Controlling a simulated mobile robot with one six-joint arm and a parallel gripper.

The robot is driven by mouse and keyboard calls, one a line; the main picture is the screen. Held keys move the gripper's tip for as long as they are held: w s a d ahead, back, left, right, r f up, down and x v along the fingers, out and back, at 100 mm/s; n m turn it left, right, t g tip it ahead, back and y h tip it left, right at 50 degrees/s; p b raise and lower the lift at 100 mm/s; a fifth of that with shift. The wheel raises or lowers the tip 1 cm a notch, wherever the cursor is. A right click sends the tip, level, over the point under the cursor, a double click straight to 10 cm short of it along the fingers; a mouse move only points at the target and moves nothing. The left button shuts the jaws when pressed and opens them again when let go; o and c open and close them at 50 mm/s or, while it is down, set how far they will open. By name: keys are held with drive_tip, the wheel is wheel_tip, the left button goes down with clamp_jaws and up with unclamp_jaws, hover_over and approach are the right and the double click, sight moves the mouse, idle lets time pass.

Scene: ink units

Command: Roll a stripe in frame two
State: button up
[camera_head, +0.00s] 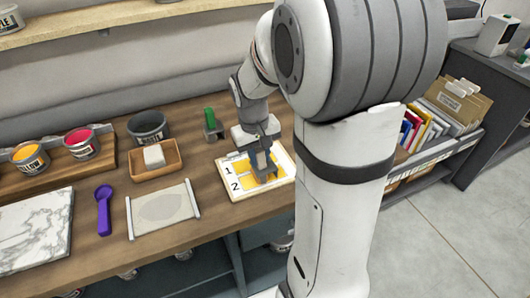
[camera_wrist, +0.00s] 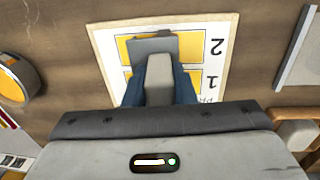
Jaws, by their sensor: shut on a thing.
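A white board (camera_head: 284,161) with a pale wooden rim lies on the bench, marked 1 and 2, and it also shows in the wrist view (camera_wrist: 229,30). Yellow shows in both frames in the wrist view, in frame two (camera_wrist: 129,47) and in frame one. My gripper (camera_head: 262,168) is over the board. In the wrist view my gripper (camera_wrist: 160,82) is shut on the pale grey handle of a roller (camera_wrist: 152,45). The roller's grey head lies across the yellow of frame two and hides part of it. I cannot tell whether it touches the board.
A green-handled tool (camera_head: 210,120) stands behind the board. A wooden tray (camera_head: 170,171) holds a whitish block. A framed sheet (camera_head: 163,208), a purple scoop (camera_head: 104,209) and a marble slab (camera_head: 35,228) lie to the left. Ink tins (camera_head: 82,144) stand further left.

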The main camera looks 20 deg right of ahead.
drive_tip(key=shift+a+f, duration=0.1)
drive_tip(key=shift+a, duration=3.1)
wheel_tip(320, 180, up, 6)
drive_tip(key=p, duration=0.4)
